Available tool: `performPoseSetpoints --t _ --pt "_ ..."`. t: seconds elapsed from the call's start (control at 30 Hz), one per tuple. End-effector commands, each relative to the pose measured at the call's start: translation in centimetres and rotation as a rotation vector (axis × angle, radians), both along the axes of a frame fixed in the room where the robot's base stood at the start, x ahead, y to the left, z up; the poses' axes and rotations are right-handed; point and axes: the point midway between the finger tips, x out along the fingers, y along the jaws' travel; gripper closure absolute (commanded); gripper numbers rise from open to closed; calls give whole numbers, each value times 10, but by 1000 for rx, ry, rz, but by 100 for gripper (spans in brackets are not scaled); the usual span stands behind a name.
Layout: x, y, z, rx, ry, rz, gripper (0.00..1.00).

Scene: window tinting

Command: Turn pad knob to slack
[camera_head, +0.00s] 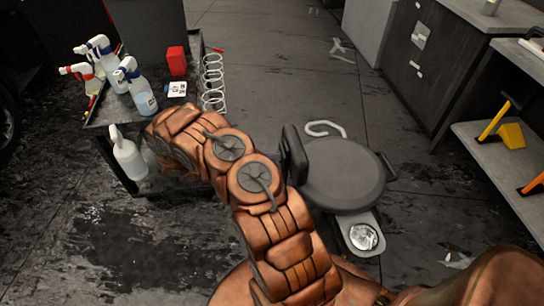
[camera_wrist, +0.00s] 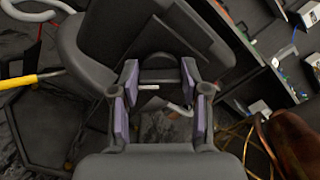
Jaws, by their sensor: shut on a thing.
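In the wrist view my gripper (camera_wrist: 160,92) shows two dark fingers with purple inner pads. They stand on either side of a dark rounded part, which I take for the pad knob (camera_wrist: 160,76), with a short pale bar by it. The jaws are shut on it. Its exact setting is too dark to read. Behind it is a dark padded piece (camera_wrist: 110,30). In the head view a round dark padded seat (camera_head: 342,175) with a small upright pad (camera_head: 294,154) stands right of my arm. My gripper and the knob are hidden in the head view.
A dark trolley (camera_head: 105,118) with spray bottles (camera_head: 136,88) and a red box (camera_head: 176,61) stands left. A pale hook-shaped item (camera_head: 326,128) is behind the seat. A shelf (camera_head: 500,150) with yellow tools stands right.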

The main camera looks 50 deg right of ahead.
Motion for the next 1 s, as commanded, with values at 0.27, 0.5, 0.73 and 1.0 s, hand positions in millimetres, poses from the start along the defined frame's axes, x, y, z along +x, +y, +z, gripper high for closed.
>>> performPoseSetpoints --t 0.27,0.5,0.73,1.0 --pt "0 0 0 1 1 0 41" --pt "0 0 0 0 0 0 29" --pt "2 2 0 1 0 1 29" --pt "24 32 -2 2 -3 4 29"
